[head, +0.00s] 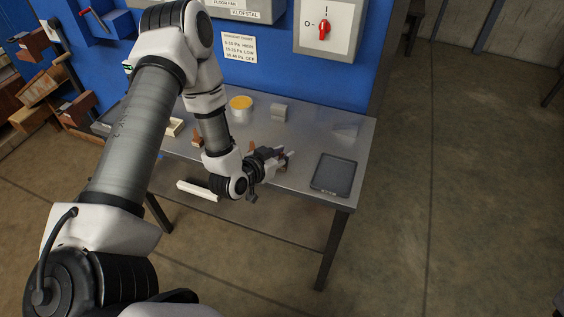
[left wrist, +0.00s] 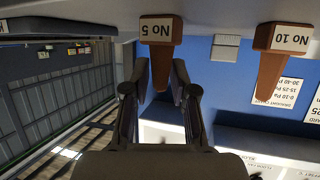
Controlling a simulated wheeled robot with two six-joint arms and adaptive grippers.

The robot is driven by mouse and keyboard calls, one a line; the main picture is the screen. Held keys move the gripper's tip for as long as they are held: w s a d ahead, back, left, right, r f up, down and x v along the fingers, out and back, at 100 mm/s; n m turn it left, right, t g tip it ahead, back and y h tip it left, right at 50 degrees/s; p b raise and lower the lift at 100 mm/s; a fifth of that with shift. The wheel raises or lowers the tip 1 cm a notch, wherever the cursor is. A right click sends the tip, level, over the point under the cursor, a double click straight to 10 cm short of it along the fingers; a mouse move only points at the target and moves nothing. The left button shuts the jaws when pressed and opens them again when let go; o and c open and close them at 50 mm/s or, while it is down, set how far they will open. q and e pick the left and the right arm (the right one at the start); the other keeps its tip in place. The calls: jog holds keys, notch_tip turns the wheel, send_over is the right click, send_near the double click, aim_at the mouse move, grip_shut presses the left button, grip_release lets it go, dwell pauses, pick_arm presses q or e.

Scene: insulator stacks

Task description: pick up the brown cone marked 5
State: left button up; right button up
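The brown cone marked No 5 (left wrist: 160,62) shows in the left wrist view, which appears upside down. Its wide labelled end is at the top of the picture and its narrow end points down it. My left gripper (left wrist: 161,78) is open, with one finger on each side of the narrow part and small gaps visible. In the head view my left gripper (head: 286,156) is low over the metal table and largely hides the cone there. A second brown cone marked No 10 (left wrist: 272,68) stands beside it in the left wrist view. My right gripper is not in view.
The metal table (head: 310,134) carries a yellow-topped tin (head: 241,103), a grey block (head: 278,112) and a dark tray (head: 334,175) at the right. A brown piece (head: 197,137) stands left of my forearm.

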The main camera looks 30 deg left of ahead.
pick_arm(q)
grip_shut()
